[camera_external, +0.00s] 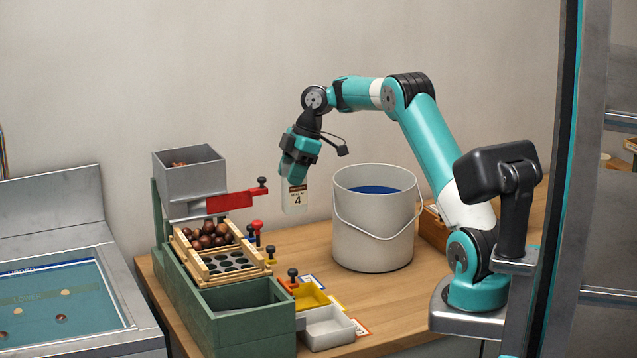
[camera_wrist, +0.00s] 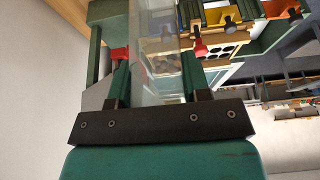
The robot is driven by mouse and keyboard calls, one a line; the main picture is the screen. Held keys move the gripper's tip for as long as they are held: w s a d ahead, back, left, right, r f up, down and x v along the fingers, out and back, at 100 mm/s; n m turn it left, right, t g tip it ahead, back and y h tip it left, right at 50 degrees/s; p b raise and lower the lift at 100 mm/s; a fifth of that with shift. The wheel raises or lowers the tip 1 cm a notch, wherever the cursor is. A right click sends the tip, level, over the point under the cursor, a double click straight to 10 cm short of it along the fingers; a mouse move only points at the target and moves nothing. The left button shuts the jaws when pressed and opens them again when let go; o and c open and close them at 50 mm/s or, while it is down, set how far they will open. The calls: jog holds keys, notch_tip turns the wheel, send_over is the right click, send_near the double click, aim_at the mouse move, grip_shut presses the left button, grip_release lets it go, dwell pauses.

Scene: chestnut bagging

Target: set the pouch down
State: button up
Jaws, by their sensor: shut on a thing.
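The pouch (camera_external: 295,199) is small and pale, with a label bearing the number 4. It hangs upright under my gripper (camera_external: 293,177), which is shut on its top edge. In the wrist view the pouch (camera_wrist: 153,40) is a clear sheet running up from between the green fingers of my gripper (camera_wrist: 155,82). Its contents cannot be made out.
A white bucket (camera_external: 355,235) with blue inside stands on the wooden table (camera_external: 300,240). The green machine (camera_external: 235,320) holds a grey hopper (camera_external: 190,175), a red lever (camera_external: 228,201) and a rack of chestnuts (camera_external: 208,236). Yellow (camera_external: 308,298) and white (camera_external: 325,330) trays are in front. Bare table lies between machine and bucket.

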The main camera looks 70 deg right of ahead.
notch_tip(320, 180, down, 20)
jog(key=b, duration=0.1)
jog(key=shift+w+a, duration=0.15)
jog(key=shift+w, duration=0.2)
jog(key=shift+f, duration=0.1)
jog(key=shift+f, duration=0.15)
jog(key=o, duration=1.1)
jog(key=shift+o, duration=0.2)
jog(key=shift+r, duration=0.2)
